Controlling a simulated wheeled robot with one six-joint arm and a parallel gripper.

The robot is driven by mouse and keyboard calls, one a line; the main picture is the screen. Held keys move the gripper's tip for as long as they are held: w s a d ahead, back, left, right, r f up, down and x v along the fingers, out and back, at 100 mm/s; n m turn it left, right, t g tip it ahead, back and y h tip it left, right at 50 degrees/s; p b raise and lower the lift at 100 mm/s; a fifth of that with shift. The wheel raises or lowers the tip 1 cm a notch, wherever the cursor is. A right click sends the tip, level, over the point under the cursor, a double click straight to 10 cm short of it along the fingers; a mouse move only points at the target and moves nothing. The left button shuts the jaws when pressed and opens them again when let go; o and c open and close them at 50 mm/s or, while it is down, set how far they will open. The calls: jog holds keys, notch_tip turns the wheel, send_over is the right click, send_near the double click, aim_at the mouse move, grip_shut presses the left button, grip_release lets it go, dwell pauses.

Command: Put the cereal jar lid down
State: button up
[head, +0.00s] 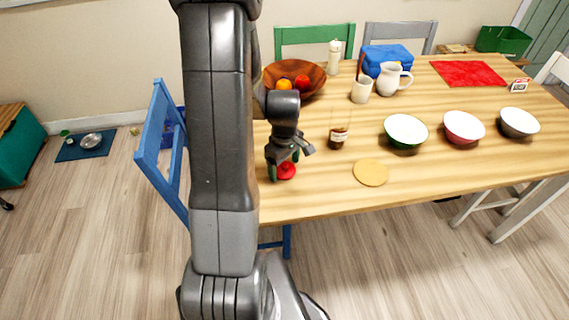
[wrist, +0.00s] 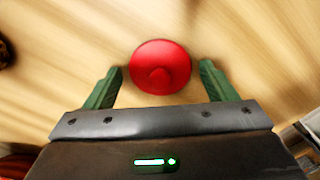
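The red round lid (head: 287,171) with a small knob lies at the near left part of the wooden table. In the wrist view the lid (wrist: 160,60) sits between the two green fingers of my gripper (wrist: 159,78), with a visible gap on each side. My gripper (head: 282,163) is open and points down over the lid. The lid appears to rest on the table; the exact contact is hard to tell. I cannot make out a jar that clearly belongs to this lid.
A brown labelled jar (head: 339,137) stands right of my gripper, and a round yellow mat (head: 370,173) lies nearer the front edge. Green, red and dark bowls (head: 406,131) (head: 464,127) (head: 519,123) stand further right. A wooden fruit bowl (head: 312,76) is behind. A blue chair (head: 152,135) is at left.

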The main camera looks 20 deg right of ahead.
aim_at(284, 165)
jog(key=shift+r, duration=0.15)
notch_tip(284, 165, up, 12)
jog(key=p, duration=0.1)
dwell(0.6)
notch_tip(284, 165, down, 12)
jog(key=shift+f+b, duration=0.1)
jog(key=shift+b, duration=0.3)
jog(key=shift+w+r, duration=0.1)
jog(key=shift+r, duration=1.25)
jog(key=shift+f, duration=0.1)
